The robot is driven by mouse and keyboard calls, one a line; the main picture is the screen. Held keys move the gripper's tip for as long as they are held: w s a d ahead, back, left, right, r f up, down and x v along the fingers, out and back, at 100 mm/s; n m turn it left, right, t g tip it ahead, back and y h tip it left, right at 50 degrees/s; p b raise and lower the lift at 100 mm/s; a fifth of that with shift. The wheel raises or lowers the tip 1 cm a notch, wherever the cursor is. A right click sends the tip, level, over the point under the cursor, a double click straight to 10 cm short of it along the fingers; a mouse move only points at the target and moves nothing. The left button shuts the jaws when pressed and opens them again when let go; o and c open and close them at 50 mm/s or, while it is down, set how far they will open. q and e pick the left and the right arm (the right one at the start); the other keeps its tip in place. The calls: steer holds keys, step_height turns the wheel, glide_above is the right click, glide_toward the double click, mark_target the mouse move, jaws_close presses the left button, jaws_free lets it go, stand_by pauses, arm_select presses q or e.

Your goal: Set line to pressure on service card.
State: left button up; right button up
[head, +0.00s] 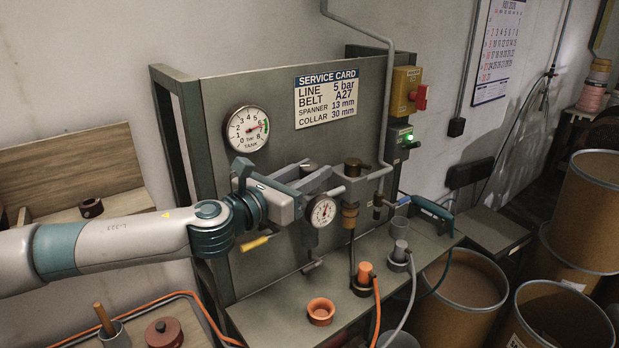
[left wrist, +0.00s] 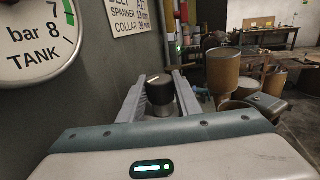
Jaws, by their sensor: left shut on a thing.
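The service card (head: 327,98) on the grey-green panel reads LINE 5 bar, BELT A27, SPANNER 13 mm, COLLAR 30 mm. My left gripper (head: 312,178) reaches in front of the panel, above a small white round gauge (head: 321,211) whose reading is too small to make out. In the left wrist view, its two fingers (left wrist: 161,88) are shut on a black knob (left wrist: 160,93) with a white mark on top. The arm and fingers mostly hide the knob in the head view. A larger TANK gauge (head: 246,128) hangs left of the card. My right gripper is out of view.
A yellow box with a red switch (head: 408,91) is at the panel's right. An orange ring (head: 321,311) and orange-capped fitting (head: 364,279) with a hose stand on the bench. Brown drums (head: 464,281) stand at right. A yellow-handled lever (head: 256,242) is below my wrist.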

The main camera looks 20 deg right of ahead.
arm_select(q)
steer(key=shift+m+g+h+b, duration=0.35)
steer(key=shift+m+g, duration=0.25)
steer(key=shift+g, duration=0.2)
steer(key=o, duration=0.8)
steer(key=shift+a, duration=0.1)
